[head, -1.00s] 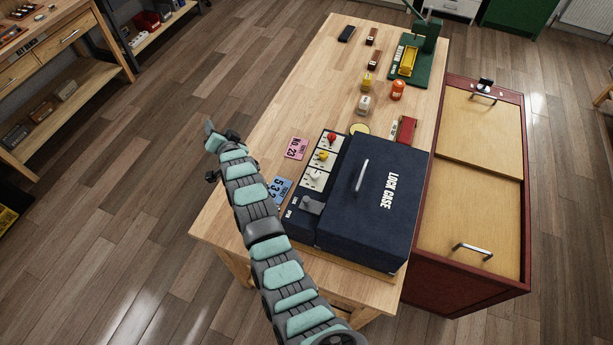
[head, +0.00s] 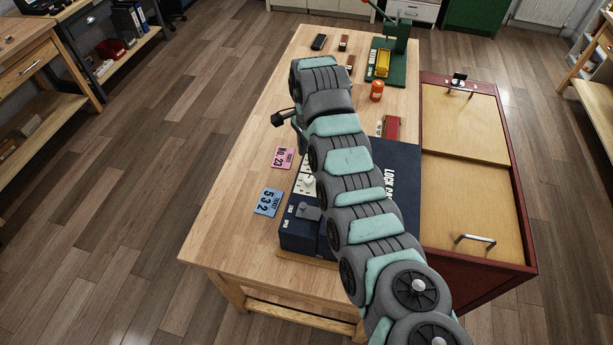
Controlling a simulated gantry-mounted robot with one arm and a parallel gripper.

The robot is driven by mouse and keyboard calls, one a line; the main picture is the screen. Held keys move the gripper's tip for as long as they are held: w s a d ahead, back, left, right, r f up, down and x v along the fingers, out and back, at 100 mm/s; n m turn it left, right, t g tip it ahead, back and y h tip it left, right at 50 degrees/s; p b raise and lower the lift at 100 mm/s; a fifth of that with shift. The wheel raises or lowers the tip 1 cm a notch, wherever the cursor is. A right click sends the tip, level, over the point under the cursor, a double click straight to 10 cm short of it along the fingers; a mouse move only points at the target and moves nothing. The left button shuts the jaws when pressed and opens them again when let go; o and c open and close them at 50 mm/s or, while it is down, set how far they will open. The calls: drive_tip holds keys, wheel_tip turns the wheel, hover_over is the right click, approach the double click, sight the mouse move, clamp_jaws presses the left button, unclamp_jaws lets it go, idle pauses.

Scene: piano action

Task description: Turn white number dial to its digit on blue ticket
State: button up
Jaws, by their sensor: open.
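The navy lock case (head: 408,160) stands on the workbench, largely hidden behind my arm. The white number dial (head: 308,183) shows on a pale plate at its left side; its digit is too small to read. The red and yellow dials farther up the row are hidden by my arm. The blue ticket (head: 267,202) lies flat on the bench left of the case and appears to read 532. My gripper (head: 303,147) points down near the upper end of the dial row, open; its fingertips are mostly hidden. It is apart from the white dial.
A grey lever (head: 308,211) sits on the case below the white dial. A pink ticket (head: 283,158) reads No. 23. An orange pot (head: 377,90), a red block (head: 391,127) and a green press (head: 387,62) stand beyond. The bench's left side is clear.

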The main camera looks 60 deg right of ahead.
sight(308, 178)
wheel_tip(308, 178, down, 9)
drive_tip(key=shift+w+f, duration=0.1)
drive_tip(key=shift+f, duration=0.1)
idle(0.3)
clamp_jaws()
idle(0.5)
